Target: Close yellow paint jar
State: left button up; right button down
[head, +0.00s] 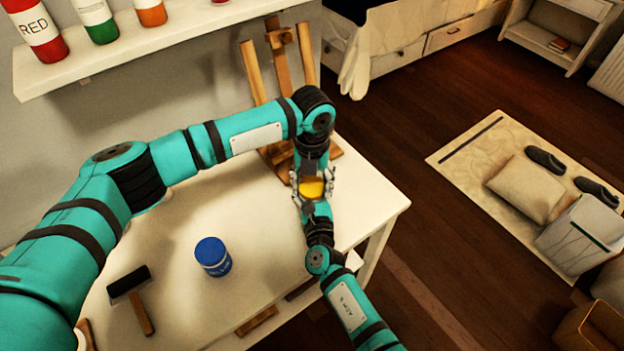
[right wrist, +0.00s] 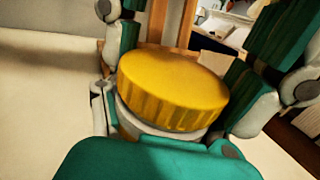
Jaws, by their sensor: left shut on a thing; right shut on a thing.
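The yellow lid (head: 311,187) shows between my two grippers, above the right part of the white table. My left gripper (head: 312,176) comes from above and is shut on the lid. My right gripper (head: 310,202) comes from below and is shut on the paint jar, which is mostly hidden in the head view. In the right wrist view the ribbed yellow lid (right wrist: 173,88) sits at the top of the jar, with a pale rim (right wrist: 165,130) just under it. I cannot tell whether the lid is fully seated.
A blue-lidded jar (head: 213,256) and a black-headed roller (head: 133,298) are on the white table (head: 240,215). A wooden easel (head: 280,60) stands close behind my grippers. A wall shelf (head: 150,50) holds red, green and orange paint containers. The table's middle is mostly clear.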

pick_arm(q)
jog(key=shift+s+f, duration=0.1)
jog(key=shift+f, duration=0.2)
jog(key=shift+c, duration=0.8)
jog(key=shift+f, duration=0.1)
jog(key=shift+a+f, duration=0.1)
jog(key=shift+o, duration=0.2)
jog(key=shift+r+g+y, duration=0.3)
jog(key=shift+r+y, duration=0.05)
jog(key=shift+y, duration=0.05)
jog(key=shift+c, duration=0.5)
jog(key=shift+r, duration=0.35)
